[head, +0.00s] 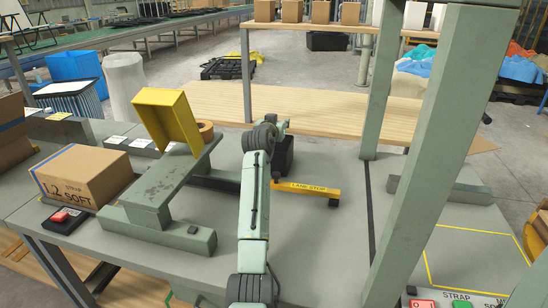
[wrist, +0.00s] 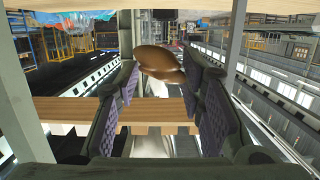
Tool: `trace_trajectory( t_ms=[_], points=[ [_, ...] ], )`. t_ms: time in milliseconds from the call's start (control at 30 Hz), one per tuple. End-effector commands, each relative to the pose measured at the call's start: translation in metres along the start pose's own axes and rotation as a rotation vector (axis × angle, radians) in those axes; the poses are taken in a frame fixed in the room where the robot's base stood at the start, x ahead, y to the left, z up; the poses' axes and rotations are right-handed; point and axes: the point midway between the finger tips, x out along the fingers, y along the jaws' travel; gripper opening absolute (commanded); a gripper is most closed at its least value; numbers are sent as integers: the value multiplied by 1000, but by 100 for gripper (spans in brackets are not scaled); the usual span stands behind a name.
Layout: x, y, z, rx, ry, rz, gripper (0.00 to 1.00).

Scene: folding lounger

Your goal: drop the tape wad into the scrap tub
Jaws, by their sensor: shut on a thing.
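The tape wad (wrist: 160,62) is a smooth brown lump. In the wrist view it sits between the fingertips of my gripper (wrist: 162,80), whose dark fingers with purple ribbed pads are closed on it. In the head view my arm reaches over the middle of the grey bench, and its dark wrist covers most of my gripper; the wad does not show there. A black box-like container (head: 284,157) stands on the bench just beyond and right of my arm, partly hidden by it. It may be the scrap tub, but its inside cannot be seen.
A yellow lane stop bar (head: 305,190) lies right of my arm. Left are a green stand (head: 160,190) with a yellow tilted tray (head: 168,118), an orange tape roll (head: 206,131) and a cardboard box (head: 82,176). A green post (head: 440,150) rises at the right.

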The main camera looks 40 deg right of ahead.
Motion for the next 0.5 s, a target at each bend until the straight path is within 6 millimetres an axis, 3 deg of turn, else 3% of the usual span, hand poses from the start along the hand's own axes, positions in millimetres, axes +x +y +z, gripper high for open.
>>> trace_trajectory(
  t_ms=[33,67,100,367,500],
  points=[
    [0,0,0,0,0,0,25],
    [0,0,0,0,0,0,37],
    [0,0,0,0,0,0,40],
    [0,0,0,0,0,0,57],
    [0,0,0,0,0,0,59]
  ],
)
